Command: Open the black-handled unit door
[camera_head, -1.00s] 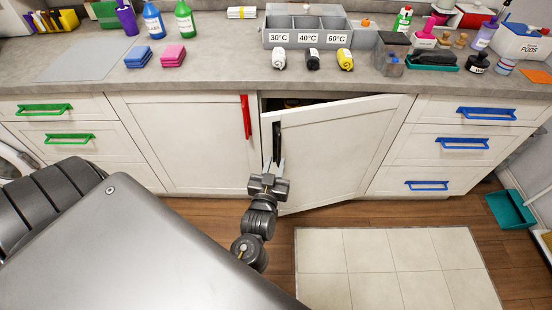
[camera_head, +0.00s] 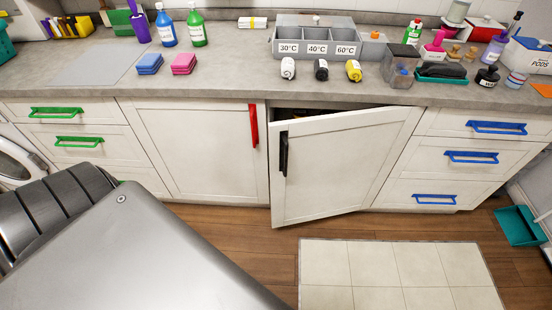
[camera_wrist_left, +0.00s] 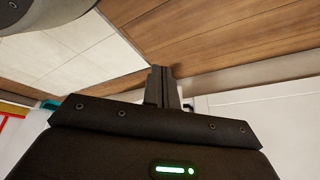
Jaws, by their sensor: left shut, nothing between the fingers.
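The black-handled door (camera_head: 335,165) stands ajar in the head view. Its left edge is swung out from the cabinet and its right side stays against the frame. A dark gap (camera_head: 300,113) shows above its top edge. The black handle (camera_head: 284,154) is upright near the door's left edge, with no gripper on it. My left gripper is out of the head view. In the left wrist view its fingers (camera_wrist_left: 163,88) are together and empty, with wood floor beyond and a pale panel to the right. My right gripper is in neither view.
The closed red-handled door (camera_head: 195,150) is left of the open one. Blue-handled drawers (camera_head: 468,157) are to the right. The worktop (camera_head: 225,85) above carries bottles and a sorting box (camera_head: 316,40). A pale tiled mat (camera_head: 390,275) lies on the wood floor in front.

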